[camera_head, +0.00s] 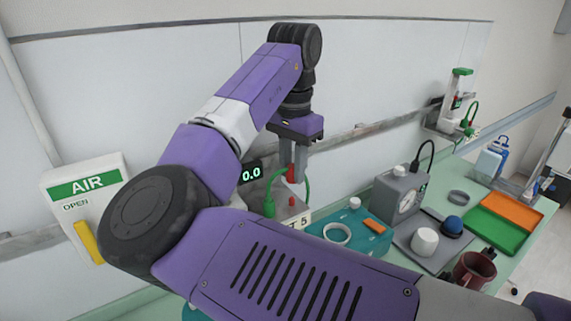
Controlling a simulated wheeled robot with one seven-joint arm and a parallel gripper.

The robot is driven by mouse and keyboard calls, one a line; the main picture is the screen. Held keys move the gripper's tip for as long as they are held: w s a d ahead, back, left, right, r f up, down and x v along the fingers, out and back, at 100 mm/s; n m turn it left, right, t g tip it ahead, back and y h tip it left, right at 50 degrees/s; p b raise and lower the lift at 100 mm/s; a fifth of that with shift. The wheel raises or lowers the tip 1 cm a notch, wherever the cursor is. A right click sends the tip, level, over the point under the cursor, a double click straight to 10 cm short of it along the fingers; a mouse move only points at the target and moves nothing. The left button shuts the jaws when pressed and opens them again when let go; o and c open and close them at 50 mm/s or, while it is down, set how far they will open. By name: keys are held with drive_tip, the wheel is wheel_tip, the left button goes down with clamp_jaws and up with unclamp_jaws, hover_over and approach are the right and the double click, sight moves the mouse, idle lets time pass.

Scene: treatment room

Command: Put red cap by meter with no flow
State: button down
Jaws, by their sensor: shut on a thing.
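My gripper (292,163) points down in the middle of the view, shut on a small red cap (291,174). The cap is in front of the meter with a dark display (251,172) reading 0.0. A green hose (270,204) curves beside and below the cap. Another small red piece (292,201) shows just below my gripper, near a label ending in 5 (299,221). My arm hides much of this meter's base. I cannot tell whether the held cap touches anything beneath it. A second unit with a green hose (461,103) is on the wall at the right; its reading is not legible.
A grey box with a dial (400,197) stands right of my gripper. A teal tray (370,243) holds a white ring and an orange block. A grey mat (432,262), a dark red mug (474,272) and an orange-green tray (507,222) lie farther right. A white AIR box (88,180) is at left.

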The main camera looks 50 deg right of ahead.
sight(292, 198)
drive_tip(key=shift+f+b, duration=1.85)
drive_tip(key=shift+b, duration=0.05)
drive_tip(key=shift+a+p, duration=0.1)
drive_tip(key=shift+p, duration=0.8)
drive_tip(key=shift+f, duration=1.45)
idle(0.8)
idle(1.3)
drive_tip(key=c, duration=1.1)
unclamp_jaws()
drive_tip(key=shift+r+p, duration=3.5)
drive_tip(key=shift+p, duration=0.4)
